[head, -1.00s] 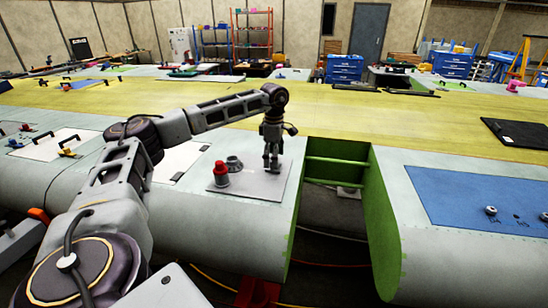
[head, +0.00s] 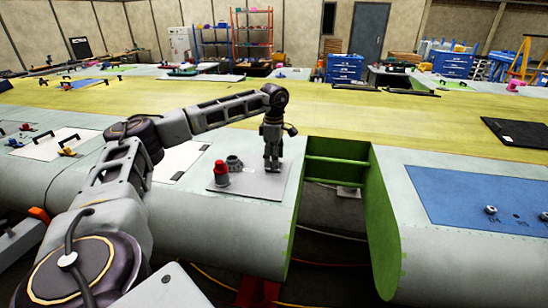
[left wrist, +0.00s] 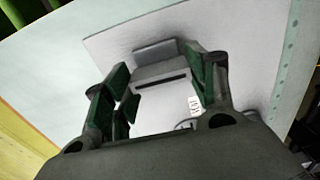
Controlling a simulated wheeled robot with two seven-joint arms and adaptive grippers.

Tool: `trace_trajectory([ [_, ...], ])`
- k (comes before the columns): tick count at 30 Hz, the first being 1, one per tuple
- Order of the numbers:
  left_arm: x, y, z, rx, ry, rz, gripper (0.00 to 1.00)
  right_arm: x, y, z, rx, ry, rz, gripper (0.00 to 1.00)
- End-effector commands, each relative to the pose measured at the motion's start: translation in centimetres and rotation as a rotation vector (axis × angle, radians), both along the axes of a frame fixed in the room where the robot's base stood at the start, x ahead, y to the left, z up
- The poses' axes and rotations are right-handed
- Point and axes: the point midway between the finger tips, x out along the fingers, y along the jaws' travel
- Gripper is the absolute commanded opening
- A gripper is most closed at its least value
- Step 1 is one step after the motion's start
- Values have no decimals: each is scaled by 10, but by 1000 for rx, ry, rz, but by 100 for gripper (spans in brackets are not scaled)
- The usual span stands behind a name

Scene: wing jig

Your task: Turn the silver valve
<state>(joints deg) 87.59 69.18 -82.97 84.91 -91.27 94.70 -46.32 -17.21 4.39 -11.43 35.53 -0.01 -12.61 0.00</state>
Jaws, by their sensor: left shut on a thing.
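My left gripper (head: 272,164) points down over the right part of a grey plate (head: 245,190) on the wing's edge. In the left wrist view, its green-padded fingers (left wrist: 160,92) are on either side of a silver-grey block-shaped part with a dark slot, the silver valve (left wrist: 160,72). The gripper is shut on it. In the head view the fingers hide most of the valve. My right gripper is not in view.
A red knob (head: 221,172) and a grey round fitting (head: 234,163) stand on the plate, left of my gripper. A green-walled gap (head: 335,170) opens in the wing to the right. A blue panel (head: 480,200) with small fittings lies beyond it.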

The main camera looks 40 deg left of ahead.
Motion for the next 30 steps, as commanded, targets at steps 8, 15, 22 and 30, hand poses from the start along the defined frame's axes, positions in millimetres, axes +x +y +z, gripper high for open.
trace_trajectory([
  [8,0,0,0,-1,0,-86,33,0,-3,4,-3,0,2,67],
  [15,0,0,0,0,0,-230,33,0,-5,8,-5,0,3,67],
  [22,0,0,1,-1,-1,-404,33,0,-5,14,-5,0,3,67],
  [30,1,-1,1,-1,-1,-611,33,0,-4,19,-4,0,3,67],
])
